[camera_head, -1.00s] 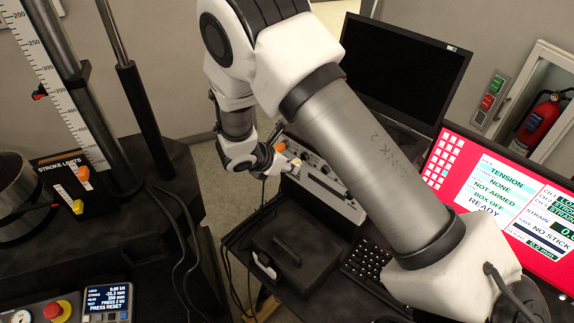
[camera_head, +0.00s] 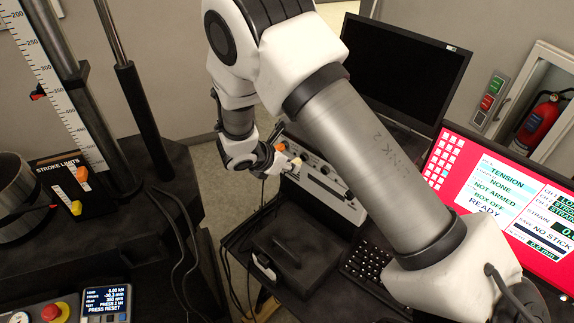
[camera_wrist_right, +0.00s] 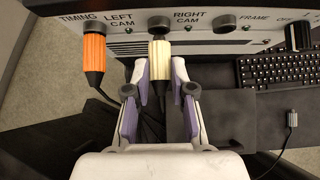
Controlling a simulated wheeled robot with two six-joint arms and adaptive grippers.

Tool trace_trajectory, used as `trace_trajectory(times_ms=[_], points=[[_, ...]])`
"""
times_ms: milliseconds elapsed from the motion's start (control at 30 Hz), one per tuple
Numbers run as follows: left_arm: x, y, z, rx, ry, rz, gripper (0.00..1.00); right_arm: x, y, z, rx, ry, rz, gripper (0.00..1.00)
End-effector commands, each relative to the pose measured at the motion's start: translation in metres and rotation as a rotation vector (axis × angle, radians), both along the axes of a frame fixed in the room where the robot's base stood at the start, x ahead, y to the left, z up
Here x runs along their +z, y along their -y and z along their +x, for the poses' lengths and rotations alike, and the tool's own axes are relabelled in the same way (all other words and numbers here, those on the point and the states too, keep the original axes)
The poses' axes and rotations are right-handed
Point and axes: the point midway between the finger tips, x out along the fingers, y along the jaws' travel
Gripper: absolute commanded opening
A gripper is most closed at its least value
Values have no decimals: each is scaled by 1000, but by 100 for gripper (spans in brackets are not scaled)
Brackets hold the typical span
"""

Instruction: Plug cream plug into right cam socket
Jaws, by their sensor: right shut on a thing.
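The cream plug (camera_wrist_right: 159,62) is between the fingertips of my right gripper (camera_wrist_right: 158,72), which is shut on it; its cable runs back between the fingers. In the wrist view the plug's front end overlaps the socket (camera_wrist_right: 158,24) beside the LEFT CAM label; I cannot tell whether it touches it. The right cam socket (camera_wrist_right: 224,23), right of the RIGHT CAM label, is empty. In the head view my right gripper (camera_head: 286,161) is at the front of the grey instrument box (camera_head: 330,190), with the cream plug (camera_head: 296,163) at its tip. My left gripper is not in view.
An orange plug (camera_wrist_right: 94,45) with a cable is at the TIMING socket, close left of the gripper. A keyboard (camera_wrist_right: 278,72) and a loose cable connector (camera_wrist_right: 292,120) lie to the right. A dark monitor (camera_head: 405,70) stands behind the box.

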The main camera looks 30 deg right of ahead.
Motion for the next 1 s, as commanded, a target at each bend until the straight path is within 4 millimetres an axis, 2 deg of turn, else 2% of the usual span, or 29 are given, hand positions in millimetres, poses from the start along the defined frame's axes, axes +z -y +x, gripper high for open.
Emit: trace_trajectory(times_ms=[1000], points=[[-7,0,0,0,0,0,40,0,14,3,-1,1,0,0]])
